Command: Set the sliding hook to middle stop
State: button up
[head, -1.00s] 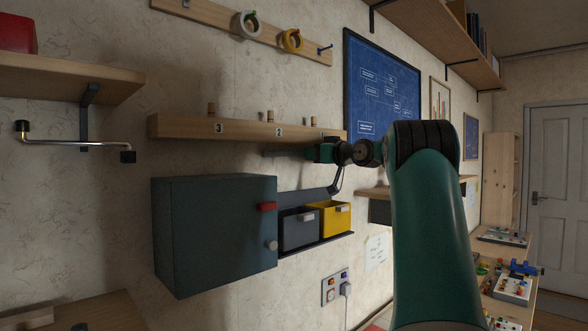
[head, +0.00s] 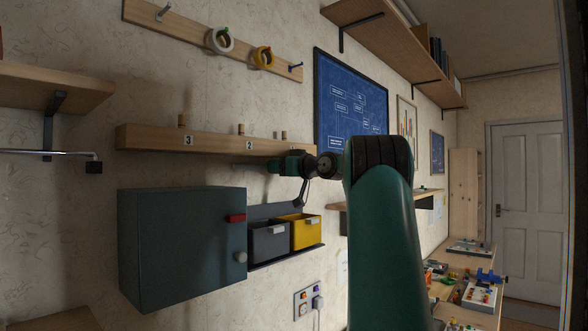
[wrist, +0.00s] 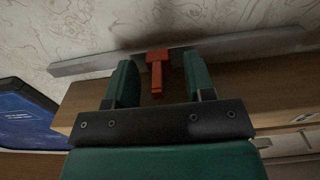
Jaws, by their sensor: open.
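The sliding hook (wrist: 156,72) is red and sits on a grey metal rail (wrist: 90,64) in the wrist view. My gripper (wrist: 159,82) is open, with one green finger on each side of the hook and a visible gap to both. In the head view my gripper (head: 272,166) is just under the wooden beam (head: 215,144), near its right end, and hides the hook. The beam carries number plates 3 (head: 188,140) and 2 (head: 249,145); my gripper is right of plate 2. The hook's exact stop cannot be told.
Below the beam are a dark cabinet (head: 180,245), a grey bin (head: 268,243) and a yellow bin (head: 304,232). A blueprint (head: 350,98) hangs to the right. A shelf (head: 400,45) is above.

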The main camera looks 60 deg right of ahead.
jog(key=s+a+b, duration=0.2)
jog(key=s+b, duration=0.3)
jog(key=s, duration=1.2)
jog(key=shift+a, duration=0.35)
